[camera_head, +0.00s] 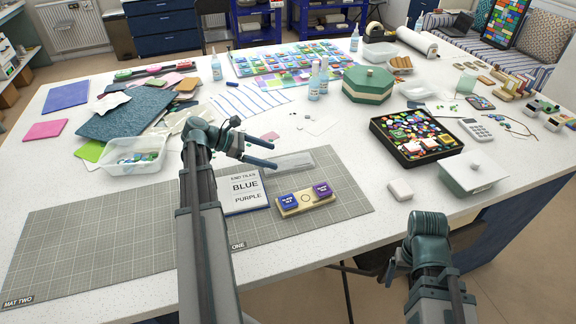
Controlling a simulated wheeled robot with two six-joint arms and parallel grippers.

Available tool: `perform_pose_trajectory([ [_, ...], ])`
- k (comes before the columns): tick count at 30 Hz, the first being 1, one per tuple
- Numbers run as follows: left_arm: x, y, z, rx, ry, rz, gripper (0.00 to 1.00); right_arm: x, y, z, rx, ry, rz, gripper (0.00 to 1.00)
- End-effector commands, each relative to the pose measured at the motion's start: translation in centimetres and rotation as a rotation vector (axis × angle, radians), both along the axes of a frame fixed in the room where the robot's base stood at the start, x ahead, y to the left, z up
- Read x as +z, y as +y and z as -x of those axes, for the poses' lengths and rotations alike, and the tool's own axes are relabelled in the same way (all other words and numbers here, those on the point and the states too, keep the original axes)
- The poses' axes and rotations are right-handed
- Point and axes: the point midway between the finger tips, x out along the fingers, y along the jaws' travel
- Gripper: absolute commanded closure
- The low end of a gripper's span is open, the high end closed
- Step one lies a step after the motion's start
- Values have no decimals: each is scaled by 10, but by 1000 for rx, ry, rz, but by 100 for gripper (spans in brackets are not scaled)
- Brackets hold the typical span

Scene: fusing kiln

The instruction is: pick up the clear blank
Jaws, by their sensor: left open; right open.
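The clear blank (292,163) looks like a pale see-through rectangular strip. It lies flat on the grey cutting mat, near the mat's back edge. My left gripper (275,155) is open and empty, its two dark fingers pointing right. In the picture its fingertips are at the strip's left end; I cannot tell their height above it. A wooden holder (306,199) with a blue and a purple block stands in front of the strip. A card (245,188) reading END TILES, BLUE, PURPLE is left of the holder. My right arm is at the lower right; its fingers are hidden.
The cutting mat (105,245) is bare on the left. A tub of glass pieces (133,158) stands at the left. A black tray (417,136) of coloured pieces, a lidded white box (473,176) and a small white block (400,190) are at the right.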

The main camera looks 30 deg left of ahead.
Motion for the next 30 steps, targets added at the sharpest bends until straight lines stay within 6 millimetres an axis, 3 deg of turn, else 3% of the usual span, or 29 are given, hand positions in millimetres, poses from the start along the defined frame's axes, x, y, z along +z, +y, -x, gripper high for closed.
perform_pose_trajectory([
  [9,-26,-29,-17,-3,0,0,0,-26,0,0,0,0,0,16],
  [19,-28,-36,-23,-1,0,0,2,-28,0,0,0,0,0,16],
  [30,-28,-35,-23,0,0,0,68,-28,0,0,0,0,0,16],
])
